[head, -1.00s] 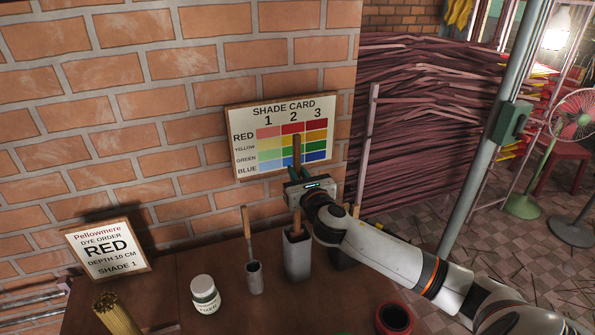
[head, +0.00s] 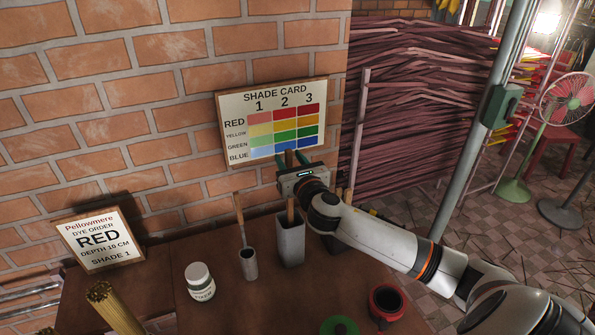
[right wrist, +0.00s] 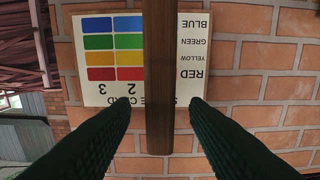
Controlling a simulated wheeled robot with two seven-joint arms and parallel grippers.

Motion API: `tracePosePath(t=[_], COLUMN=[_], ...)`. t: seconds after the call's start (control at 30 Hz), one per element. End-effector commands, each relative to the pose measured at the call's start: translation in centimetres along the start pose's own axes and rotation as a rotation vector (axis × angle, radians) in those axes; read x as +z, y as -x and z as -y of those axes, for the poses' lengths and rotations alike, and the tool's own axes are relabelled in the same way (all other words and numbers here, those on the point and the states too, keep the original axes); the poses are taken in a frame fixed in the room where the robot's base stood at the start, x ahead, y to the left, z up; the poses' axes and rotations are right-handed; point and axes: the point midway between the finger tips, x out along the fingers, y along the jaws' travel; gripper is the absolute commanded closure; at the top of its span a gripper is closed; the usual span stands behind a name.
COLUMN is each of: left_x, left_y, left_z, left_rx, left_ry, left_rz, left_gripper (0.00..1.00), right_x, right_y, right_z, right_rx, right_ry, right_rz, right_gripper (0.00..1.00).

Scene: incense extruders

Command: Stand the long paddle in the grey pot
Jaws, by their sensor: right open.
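The long wooden paddle (head: 290,211) stands in the tall grey pot (head: 291,246), nearly upright. Its lower end is hidden inside the pot and its middle is behind my right gripper. My right gripper (head: 292,158) is above the pot, with its two dark green fingers spread on either side of the paddle's upper part. In the right wrist view the paddle (right wrist: 159,80) runs between the open fingers, with a gap on each side, and its end shows. My left gripper is not in view.
A smaller grey cup (head: 249,264) with a thinner stick stands left of the pot. A white jar (head: 200,282), a bundle of sticks (head: 110,303), a red pot (head: 386,302) and a green disc (head: 339,327) are nearer. The shade card (head: 275,120) is behind on the brick wall.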

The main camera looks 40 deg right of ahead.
Motion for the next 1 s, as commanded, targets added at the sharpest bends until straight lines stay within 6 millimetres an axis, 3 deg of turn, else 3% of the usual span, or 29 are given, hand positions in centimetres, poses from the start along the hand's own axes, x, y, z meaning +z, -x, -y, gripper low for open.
tracePosePath(t=[0.5,0.7,1.0], left_x=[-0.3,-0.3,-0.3], left_y=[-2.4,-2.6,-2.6], left_z=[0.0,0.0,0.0], left_rx=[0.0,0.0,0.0], left_ry=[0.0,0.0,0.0], left_rz=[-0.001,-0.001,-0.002], left_gripper=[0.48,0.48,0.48], right_x=[0.3,0.1,0.0], right_y=[9.8,11.2,11.3], right_z=[0.0,0.0,0.0], right_rx=[-0.003,-0.001,-0.001], right_ry=[0.003,0.002,0.001], right_rz=[0.002,0.0,0.0], right_gripper=[0.58,0.58,0.58])
